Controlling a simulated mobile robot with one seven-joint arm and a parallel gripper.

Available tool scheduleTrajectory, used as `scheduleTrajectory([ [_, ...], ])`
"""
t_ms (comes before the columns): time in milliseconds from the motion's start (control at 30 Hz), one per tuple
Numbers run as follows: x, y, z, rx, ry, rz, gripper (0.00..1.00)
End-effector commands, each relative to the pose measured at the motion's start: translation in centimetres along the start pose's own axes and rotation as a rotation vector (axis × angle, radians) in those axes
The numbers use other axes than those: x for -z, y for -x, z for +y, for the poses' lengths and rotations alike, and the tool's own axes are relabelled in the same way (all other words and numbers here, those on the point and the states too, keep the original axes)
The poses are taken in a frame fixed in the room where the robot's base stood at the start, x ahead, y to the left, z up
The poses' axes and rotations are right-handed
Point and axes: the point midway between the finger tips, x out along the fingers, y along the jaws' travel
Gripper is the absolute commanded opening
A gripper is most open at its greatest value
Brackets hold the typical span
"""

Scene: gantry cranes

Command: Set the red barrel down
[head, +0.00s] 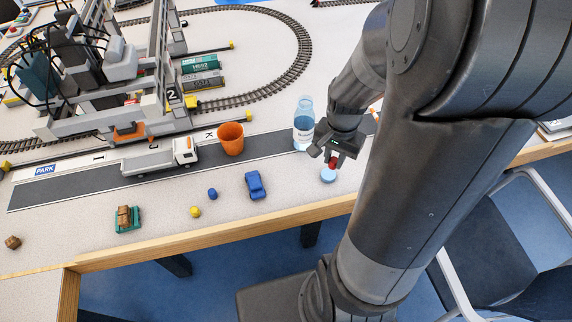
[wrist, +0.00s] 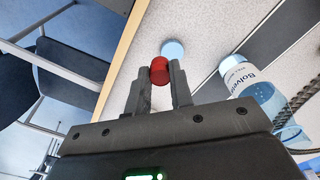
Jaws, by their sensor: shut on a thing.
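My gripper (head: 335,154) is shut on the red barrel (head: 333,163) near the table's front edge, below the bottle in the head view. In the wrist view the barrel (wrist: 158,70) sits between the two fingertips (wrist: 162,77), and the fingers cover part of its sides. A light blue round piece (head: 328,175) lies just below the barrel in the head view. It also shows just beyond the barrel in the wrist view (wrist: 172,49). I cannot tell whether the barrel touches the table or the blue piece.
An orange cup (head: 230,139), a white truck (head: 160,158), a blue car (head: 255,185) and small balls are to the left. The table's wooden edge (head: 215,240) is near; free tabletop lies around (head: 295,180).

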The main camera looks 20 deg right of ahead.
Motion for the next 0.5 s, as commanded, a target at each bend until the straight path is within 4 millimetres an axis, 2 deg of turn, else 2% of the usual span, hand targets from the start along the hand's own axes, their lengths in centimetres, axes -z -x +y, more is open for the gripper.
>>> scheduleTrajectory([
  [167, -0.6, -1.6, -1.9, -0.002, 0.005, -0.003, 0.00],
  [500, -2.6, -6.0, -9.1, -0.002, 0.006, -0.002, 0.00],
])
